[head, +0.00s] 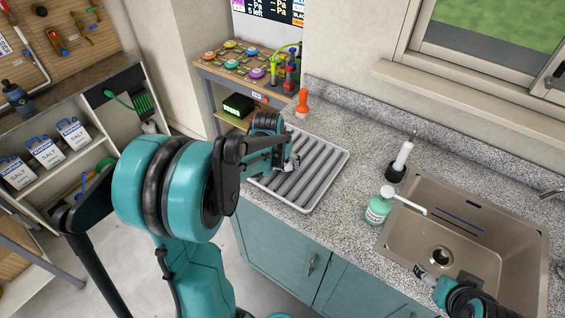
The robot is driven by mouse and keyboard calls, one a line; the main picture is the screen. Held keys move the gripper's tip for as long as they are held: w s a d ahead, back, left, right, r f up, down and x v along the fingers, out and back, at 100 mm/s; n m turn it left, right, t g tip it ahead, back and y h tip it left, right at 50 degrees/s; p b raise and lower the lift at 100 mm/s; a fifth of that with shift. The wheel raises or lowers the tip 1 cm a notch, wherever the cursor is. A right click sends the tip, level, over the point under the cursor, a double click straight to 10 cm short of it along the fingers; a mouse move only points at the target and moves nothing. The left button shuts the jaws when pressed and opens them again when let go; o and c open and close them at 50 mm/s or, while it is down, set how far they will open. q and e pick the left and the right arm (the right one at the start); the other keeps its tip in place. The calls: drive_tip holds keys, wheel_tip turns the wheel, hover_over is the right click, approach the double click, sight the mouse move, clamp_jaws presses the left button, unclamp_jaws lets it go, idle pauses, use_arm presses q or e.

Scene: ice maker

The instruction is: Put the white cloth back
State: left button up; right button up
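I cannot clearly make out a white cloth in the head view. My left gripper (286,163) is over the near left part of a grey ribbed drying tray (318,183) on the counter. Its fingers are small and partly hidden by my own arm. A small pale patch shows at them, but I cannot tell whether it is cloth or gripper. My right gripper (424,274) is low over the left front edge of the sink (408,228). Its fingers are too small to tell whether they are open or shut.
A small table (236,68) with coloured discs stands at the back. Salt boxes (46,151) fill a left shelf.

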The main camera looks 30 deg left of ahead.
use_arm(q)
drive_tip(key=shift+r, duration=0.1)
drive_tip(key=o, duration=0.6)
drive_tip(key=shift+f, duration=0.2)
drive_tip(key=shift+c, duration=0.2)
drive_tip(key=o, duration=0.4)
drive_tip(key=shift+r, duration=0.1)
